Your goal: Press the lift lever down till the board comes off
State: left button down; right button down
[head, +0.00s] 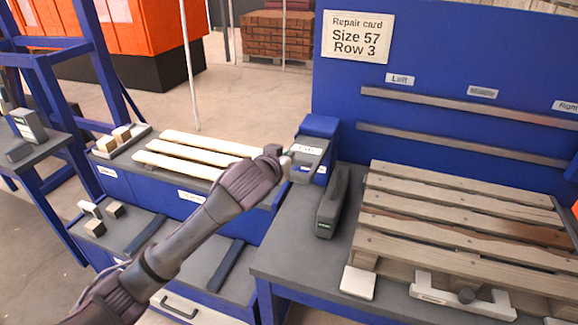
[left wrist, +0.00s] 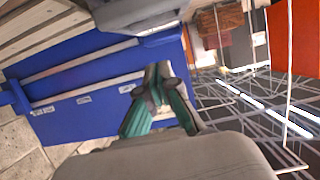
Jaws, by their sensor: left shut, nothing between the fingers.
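A worn wooden pallet (head: 400,205) lies on the grey right bench. One of its top boards (head: 450,237) is darker, with a reddish-brown stain and ragged edge. A long dark grey lever-like bar (head: 332,203) with a green label lies on the bench left of the pallet; I cannot tell for sure that it is the lift lever. My left gripper (head: 281,154) is shut and empty, beside a grey and blue boxed unit (head: 308,160); contact cannot be told. In the left wrist view its green-sided fingers (left wrist: 158,72) meet at the tips. My right gripper is out of view.
Pale new boards (head: 190,152) lie on the lower left bench. A blue back panel (head: 430,60) with rails stands behind the pallet.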

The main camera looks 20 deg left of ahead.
pick_arm(q)
jog(key=shift+x, duration=1)
notch_tip(320, 180, down, 3)
jog(key=shift+r+p, duration=0.2)
jog(key=shift+p, duration=0.2)
jog(key=shift+s+f, duration=0.2)
jog(key=shift+f, duration=0.55)
jog(key=shift+w+f+t+b, duration=0.25)
jog(key=shift+f+t+b, duration=0.25)
jog(key=shift+f+b, duration=2.2)
jog(key=shift+w+f+t+b, duration=0.2)
jog(key=shift+f+t+b, duration=0.3)
jog(key=shift+f+b, duration=2.15)
jog(key=shift+w+f+t+b, duration=0.25)
jog(key=shift+f+t+b, duration=0.25)
jog(key=shift+f+b, duration=2.15)
jog(key=shift+r, duration=0.2)
